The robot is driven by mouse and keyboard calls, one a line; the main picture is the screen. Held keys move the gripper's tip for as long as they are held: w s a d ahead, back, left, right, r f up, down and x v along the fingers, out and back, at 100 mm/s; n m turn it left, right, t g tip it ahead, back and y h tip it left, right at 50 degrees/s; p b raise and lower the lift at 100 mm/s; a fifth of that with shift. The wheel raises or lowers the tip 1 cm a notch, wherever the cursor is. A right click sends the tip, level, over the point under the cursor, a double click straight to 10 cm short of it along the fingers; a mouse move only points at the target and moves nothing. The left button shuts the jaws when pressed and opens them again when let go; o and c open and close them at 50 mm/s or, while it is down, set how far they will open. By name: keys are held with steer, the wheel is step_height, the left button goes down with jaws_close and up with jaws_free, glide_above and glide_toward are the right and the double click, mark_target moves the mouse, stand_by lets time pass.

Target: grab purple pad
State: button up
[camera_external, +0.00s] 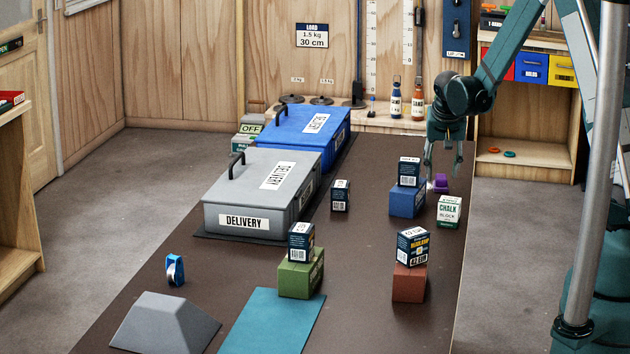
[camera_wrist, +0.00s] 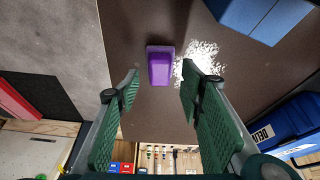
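The purple pad (camera_external: 440,183) is a small block on the brown table near its right edge, to the right of the blue block. In the wrist view the purple pad (camera_wrist: 160,66) lies flat on the table beyond my fingertips, between their lines and nearer the left finger. My gripper (camera_external: 443,164) hangs above the pad, pointing down. In the wrist view my gripper (camera_wrist: 160,85) is open, its green-padded fingers apart with nothing between them. The fingers look clear of the pad.
White powder (camera_wrist: 199,62) lies beside the pad. A blue block (camera_external: 406,201) with a dark box on top stands left of it. A chalk block box (camera_external: 449,211) stands just in front. A blue case (camera_external: 290,140) and a grey case (camera_external: 225,195) stand further left.

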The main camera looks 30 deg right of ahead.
steer(key=shift+x, duration=1.15)
steer(key=c, duration=0.9)
